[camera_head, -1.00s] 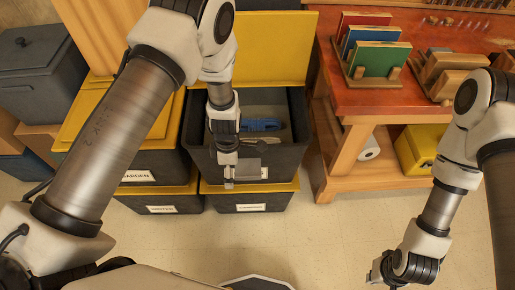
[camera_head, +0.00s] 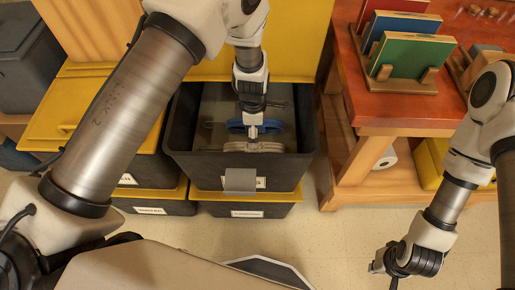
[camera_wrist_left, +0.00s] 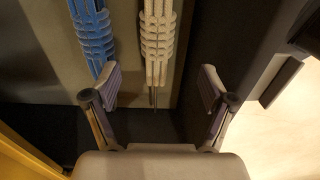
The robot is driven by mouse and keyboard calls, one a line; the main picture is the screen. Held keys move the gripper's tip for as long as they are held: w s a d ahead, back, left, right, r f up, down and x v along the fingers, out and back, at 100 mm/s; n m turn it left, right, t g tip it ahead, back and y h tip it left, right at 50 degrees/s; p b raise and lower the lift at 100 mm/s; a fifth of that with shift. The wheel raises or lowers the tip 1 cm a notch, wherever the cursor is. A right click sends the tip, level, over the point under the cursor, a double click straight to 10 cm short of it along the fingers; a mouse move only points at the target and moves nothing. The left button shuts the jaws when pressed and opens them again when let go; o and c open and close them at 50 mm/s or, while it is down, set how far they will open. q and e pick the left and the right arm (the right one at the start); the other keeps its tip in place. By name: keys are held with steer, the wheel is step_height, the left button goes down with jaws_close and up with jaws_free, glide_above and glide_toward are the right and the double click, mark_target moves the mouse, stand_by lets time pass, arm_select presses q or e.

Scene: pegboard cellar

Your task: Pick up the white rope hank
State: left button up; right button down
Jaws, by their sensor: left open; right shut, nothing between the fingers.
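The white rope hank (camera_head: 257,147) lies in the open dark bin, near its front wall, beside a blue hank (camera_head: 236,125). In the left wrist view the white hank (camera_wrist_left: 158,38) lies lengthwise ahead, lined up with the gap between my left fingers. My left gripper (camera_wrist_left: 160,84) is open, with one finger to each side of that line and nothing gripped. In the head view my left gripper (camera_head: 252,130) points down over the bin and partly covers the hanks. How far it is above the white hank I cannot tell. My right gripper (camera_head: 380,266) is shut and empty, low at the right.
The dark bin (camera_head: 205,172) stands on another lidded bin, its yellow lid (camera_head: 290,55) raised behind. A yellow-lidded bin (camera_head: 65,118) stands left. An orange-topped workbench (camera_head: 400,105) with coloured books (camera_head: 415,57) stands right. Floor (camera_head: 320,240) is clear in front.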

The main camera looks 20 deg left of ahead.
mark_target(242, 150)
arm_select(q)
step_height(242, 150, down, 4)
steer(key=shift+r+b, duration=0.25)
steer(key=shift+b, duration=0.8)
steer(key=shift+w+f, duration=0.15)
steer(key=shift+f, duration=0.15)
step_height(242, 150, down, 7)
steer(key=shift+w+f, duration=0.15)
steer(key=c, duration=1.5)
arm_select(e)
step_height(242, 150, down, 4)
steer(key=shift+r, duration=0.15)
